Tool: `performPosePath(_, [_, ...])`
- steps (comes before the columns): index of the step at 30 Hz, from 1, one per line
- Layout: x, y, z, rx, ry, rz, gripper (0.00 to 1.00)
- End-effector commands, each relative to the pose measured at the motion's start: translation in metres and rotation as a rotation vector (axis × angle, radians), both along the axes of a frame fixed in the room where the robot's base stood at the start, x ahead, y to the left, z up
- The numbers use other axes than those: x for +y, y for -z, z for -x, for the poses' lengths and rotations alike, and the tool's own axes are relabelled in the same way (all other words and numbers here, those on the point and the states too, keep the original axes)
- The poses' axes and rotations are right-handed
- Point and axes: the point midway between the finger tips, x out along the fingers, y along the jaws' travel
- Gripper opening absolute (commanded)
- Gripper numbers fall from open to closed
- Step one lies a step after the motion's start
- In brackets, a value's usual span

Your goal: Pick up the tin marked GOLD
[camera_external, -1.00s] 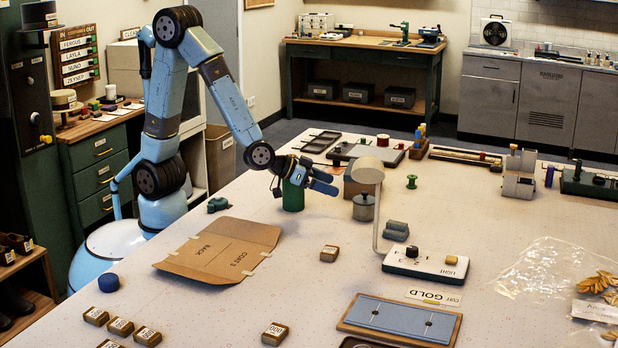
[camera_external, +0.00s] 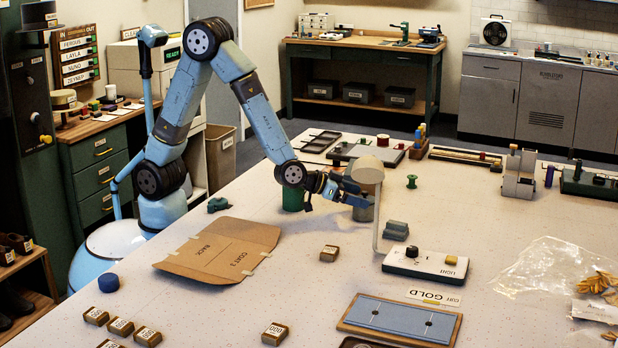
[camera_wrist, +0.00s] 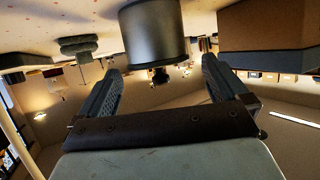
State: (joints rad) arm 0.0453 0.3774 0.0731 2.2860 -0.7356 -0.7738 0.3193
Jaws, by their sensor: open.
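A grey cylindrical tin with a knobbed lid (camera_external: 364,212) stands on the table beside the lamp, partly hidden by my gripper (camera_external: 350,193). In the wrist view the tin (camera_wrist: 155,35) appears upside down, its knob pointing down the picture. My open fingers (camera_wrist: 160,68) are on either side of it, with a gap to each. I cannot read a marking on this tin. A green tin (camera_external: 293,199) stands behind my wrist, to the left. A card reading GOLD (camera_external: 433,296) lies in front of the lamp base.
The lamp (camera_external: 368,172) with its white base (camera_external: 425,264) stands close to the right of my gripper. Grey blocks (camera_external: 396,229) lie near the tin. A flat cardboard piece (camera_external: 215,252) and small labelled boxes (camera_external: 275,333) lie nearer the camera. A brown box (camera_wrist: 265,25) is near the tin.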

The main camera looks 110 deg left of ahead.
Motion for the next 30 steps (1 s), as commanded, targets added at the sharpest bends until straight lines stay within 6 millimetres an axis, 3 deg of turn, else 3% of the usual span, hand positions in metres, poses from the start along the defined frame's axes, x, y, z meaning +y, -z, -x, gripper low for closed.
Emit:
performPosePath(13, [0.022,0.02,-0.037,-0.001,-0.003,0.0,1.0])
performPosePath(21, [0.023,0.021,-0.04,0.0,0.0,0.001,0.99])
performPosePath(30, [0.023,0.021,-0.04,0.0,0.0,0.001,0.7])
